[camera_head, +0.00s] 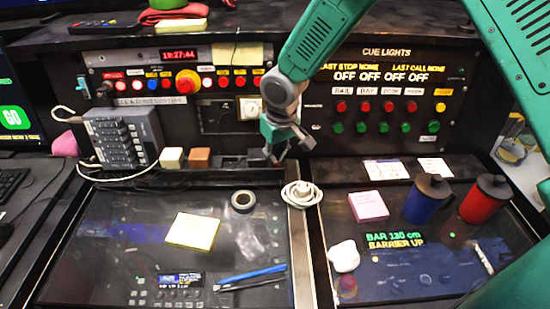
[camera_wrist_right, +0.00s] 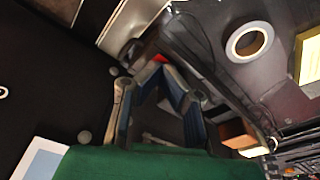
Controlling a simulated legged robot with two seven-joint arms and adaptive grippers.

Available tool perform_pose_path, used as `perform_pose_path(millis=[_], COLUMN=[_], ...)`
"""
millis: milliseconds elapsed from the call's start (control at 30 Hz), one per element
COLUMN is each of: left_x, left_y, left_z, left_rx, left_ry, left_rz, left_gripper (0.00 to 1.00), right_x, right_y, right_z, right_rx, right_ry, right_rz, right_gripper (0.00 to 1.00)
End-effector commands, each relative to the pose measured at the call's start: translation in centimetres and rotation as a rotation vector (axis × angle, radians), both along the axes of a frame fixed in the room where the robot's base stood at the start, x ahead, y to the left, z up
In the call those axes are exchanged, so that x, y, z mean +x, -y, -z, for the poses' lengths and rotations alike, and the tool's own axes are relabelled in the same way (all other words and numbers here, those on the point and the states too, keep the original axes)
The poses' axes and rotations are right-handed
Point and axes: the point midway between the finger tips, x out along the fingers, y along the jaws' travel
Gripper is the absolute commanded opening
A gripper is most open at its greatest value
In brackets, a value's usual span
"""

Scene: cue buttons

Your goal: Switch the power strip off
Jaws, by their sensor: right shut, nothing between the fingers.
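My left gripper is not in view.
Coiled white cable (camera_head: 301,194) lies below the gripper. A tape roll (camera_head: 243,201) and yellow notes (camera_head: 193,231) lie on the desk. Blue (camera_head: 425,202) and red (camera_head: 484,202) mugs stand right.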

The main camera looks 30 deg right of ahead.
Motion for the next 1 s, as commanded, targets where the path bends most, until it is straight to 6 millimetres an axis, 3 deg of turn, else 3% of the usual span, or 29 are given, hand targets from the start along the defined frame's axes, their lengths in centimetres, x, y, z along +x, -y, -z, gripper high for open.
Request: perform_pose_path(millis=[700,1000], left_x=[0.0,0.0], left_y=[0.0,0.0], left_z=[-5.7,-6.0], left_rx=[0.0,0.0], left_ry=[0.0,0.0], left_rz=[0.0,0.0], left_gripper=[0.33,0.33], right_x=[0.0,0.0], right_y=[0.0,0.0], right_z=[-6.1,-6.4], right_rx=[0.0,0.0], right_ry=[0.001,0.0], right_rz=[0.001,0.001], right_gripper=[0.0,0.0])
